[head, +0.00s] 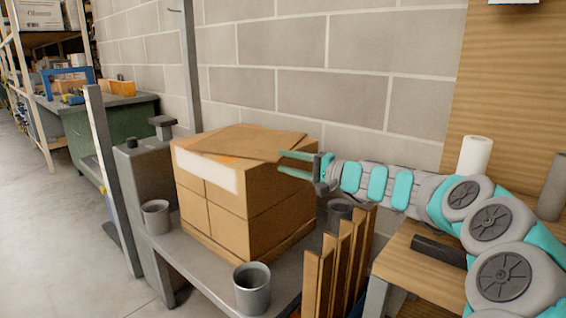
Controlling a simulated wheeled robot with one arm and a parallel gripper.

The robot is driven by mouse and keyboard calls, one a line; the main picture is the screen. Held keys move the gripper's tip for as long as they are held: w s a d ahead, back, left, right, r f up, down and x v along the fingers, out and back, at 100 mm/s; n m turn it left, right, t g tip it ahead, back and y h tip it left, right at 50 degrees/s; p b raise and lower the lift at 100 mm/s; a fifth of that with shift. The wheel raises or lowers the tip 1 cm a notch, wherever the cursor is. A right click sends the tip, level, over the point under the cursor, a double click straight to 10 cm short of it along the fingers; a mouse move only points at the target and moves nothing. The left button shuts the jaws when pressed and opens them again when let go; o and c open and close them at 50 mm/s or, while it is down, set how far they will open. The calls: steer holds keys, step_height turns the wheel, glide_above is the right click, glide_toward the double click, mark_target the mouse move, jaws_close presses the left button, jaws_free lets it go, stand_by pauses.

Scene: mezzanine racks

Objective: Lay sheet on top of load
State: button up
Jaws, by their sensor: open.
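The load (235,205) is a block of brown cardboard boxes with a white patch on its left upper side. It stands on a grey bench. A thin brown cardboard sheet (247,142) lies on top of the load, turned a little askew to its edges. My gripper (283,163) is at the right upper edge of the load, beside the sheet's right end. Its two teal fingers are apart, with nothing seen held between them. Whether a finger touches the load or sheet I cannot tell.
Several brown boards (340,262) stand upright in front of my arm. Grey cups (252,287) (156,217) stand near the load's front and left. A wooden table (425,268) is at the right, with a white roll (474,156). A block wall is close behind. Floor at left is clear.

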steer(key=v, duration=0.6)
stand_by(0.4)
